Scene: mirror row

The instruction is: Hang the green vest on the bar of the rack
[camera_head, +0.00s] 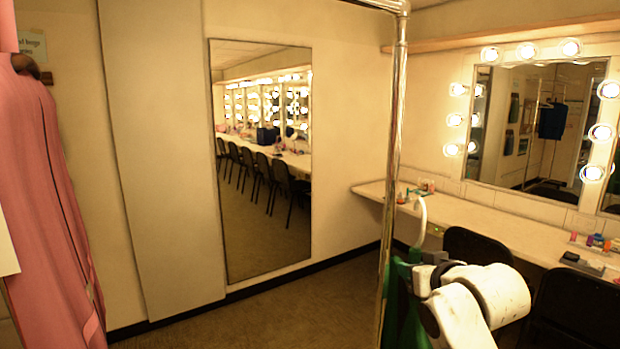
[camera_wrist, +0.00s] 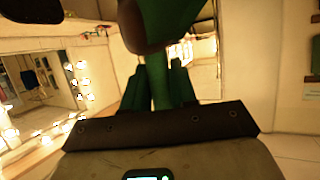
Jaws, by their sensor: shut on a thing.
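The green vest (camera_head: 402,300) hangs at my gripper (camera_head: 428,262), just right of the rack's post in the head view. A pale curved hook (camera_head: 422,212) rises above it. The vest is well below the bar.
A pink garment (camera_head: 50,190) hangs at the far left. A tall wall mirror (camera_head: 265,160) stands behind the post. A counter (camera_head: 490,215) with bulb-lit mirrors and small items runs along the right, with black chairs (camera_head: 475,245) by it. The floor (camera_head: 300,305) left of the post is clear.

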